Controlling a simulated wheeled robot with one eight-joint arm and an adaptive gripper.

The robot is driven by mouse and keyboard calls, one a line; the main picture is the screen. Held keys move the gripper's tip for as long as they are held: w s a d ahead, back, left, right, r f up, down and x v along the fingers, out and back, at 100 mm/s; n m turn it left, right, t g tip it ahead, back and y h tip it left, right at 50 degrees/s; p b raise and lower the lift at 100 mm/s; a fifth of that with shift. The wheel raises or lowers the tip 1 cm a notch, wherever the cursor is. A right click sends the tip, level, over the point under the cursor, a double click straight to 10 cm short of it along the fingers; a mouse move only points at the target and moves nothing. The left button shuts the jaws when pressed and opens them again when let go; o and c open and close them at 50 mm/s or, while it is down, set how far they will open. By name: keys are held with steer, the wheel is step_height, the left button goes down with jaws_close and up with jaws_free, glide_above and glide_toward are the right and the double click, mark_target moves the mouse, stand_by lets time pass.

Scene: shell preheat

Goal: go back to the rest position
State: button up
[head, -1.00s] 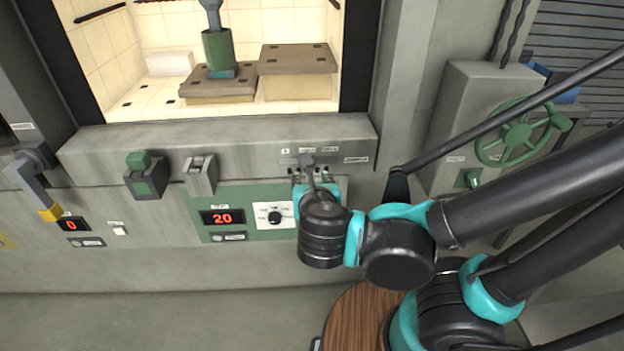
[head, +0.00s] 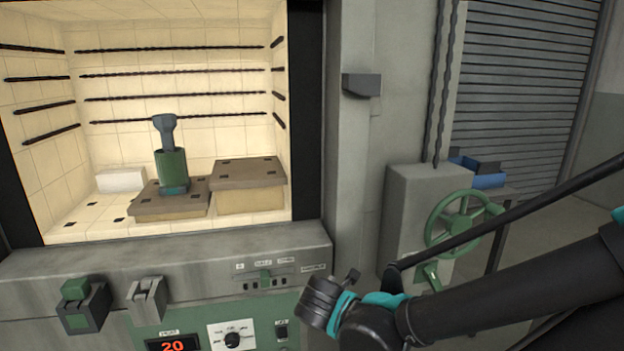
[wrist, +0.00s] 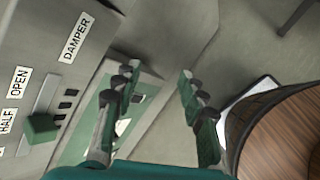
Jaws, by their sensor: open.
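My gripper (wrist: 153,88) is open and empty in the wrist view, its two jointed fingers apart with nothing between them. In the head view my arm comes in from the right, and the wrist end is just right of the furnace front panel; the fingers are mostly hidden there. The damper slider (head: 265,279) has a green handle in a slot on the panel, and its handle also shows in the wrist view (wrist: 42,128). My gripper is apart from it, to its right. The handle is near the HALF and OPEN labels; I cannot tell its exact setting.
The lit furnace chamber (head: 180,100) holds a green cylinder (head: 172,170) on a slab. A display (head: 172,346) reads 20, beside a dial (head: 232,340). A green handwheel (head: 462,222) stands right, behind my arm. A round wooden top (wrist: 285,135) is close to my gripper's right.

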steer(key=d+f+m+g, duration=0.2)
steer(key=d+m, duration=0.5)
steer(key=m, duration=0.5)
steer(key=s+d+f+m+g+y, duration=0.1)
steer(key=d+f+m+g, duration=0.1)
steer(key=d+f+m, duration=0.2)
steer(key=d+m, duration=0.3)
steer(key=m, duration=0.5)
steer(key=shift+d+f+y, duration=0.2)
steer(key=shift+f+y, duration=0.1)
steer(key=shift+f, duration=0.05)
steer(key=shift+s, duration=0.1)
stand_by(0.4)
